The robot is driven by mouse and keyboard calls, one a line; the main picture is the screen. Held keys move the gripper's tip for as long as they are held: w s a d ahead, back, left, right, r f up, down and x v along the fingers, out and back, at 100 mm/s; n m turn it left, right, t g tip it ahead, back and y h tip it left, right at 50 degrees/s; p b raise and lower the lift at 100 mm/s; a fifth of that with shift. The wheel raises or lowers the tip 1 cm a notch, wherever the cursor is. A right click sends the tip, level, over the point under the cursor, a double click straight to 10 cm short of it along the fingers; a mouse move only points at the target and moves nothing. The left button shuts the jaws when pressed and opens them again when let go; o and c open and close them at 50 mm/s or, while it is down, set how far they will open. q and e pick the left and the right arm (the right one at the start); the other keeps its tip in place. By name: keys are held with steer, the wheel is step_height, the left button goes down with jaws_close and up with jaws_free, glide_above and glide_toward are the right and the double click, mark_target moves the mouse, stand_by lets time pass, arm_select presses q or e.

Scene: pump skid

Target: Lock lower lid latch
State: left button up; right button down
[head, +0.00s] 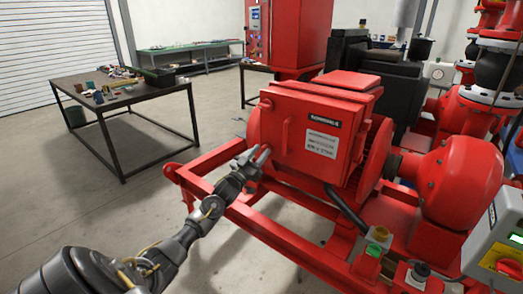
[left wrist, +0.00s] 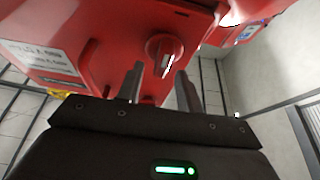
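The red box (head: 318,105) on the pump skid has a shut-looking lid with a handle and white labels. My left gripper (head: 262,156) is at the lower left edge of this lid, and its fingers hide the spot where the lower latch would show. In the left wrist view a round red latch knob (left wrist: 164,50) with a raised grip stands on the red box face (left wrist: 105,40). The two fingers of my left gripper (left wrist: 160,84) are apart, with the knob ahead of the gap between them. I cannot tell whether a finger touches it. My right gripper is not in view.
The red skid frame (head: 262,226) runs below the box. A dark table (head: 137,94) with small parts stands back left. The floor (head: 60,185) at left is clear.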

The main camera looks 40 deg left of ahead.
arm_select(q)
steer(key=shift+w+r, duration=0.2)
steer(key=shift+w, duration=0.4)
steer(key=shift+c, duration=0.8)
steer(key=shift+s, duration=0.1)
jaws_close()
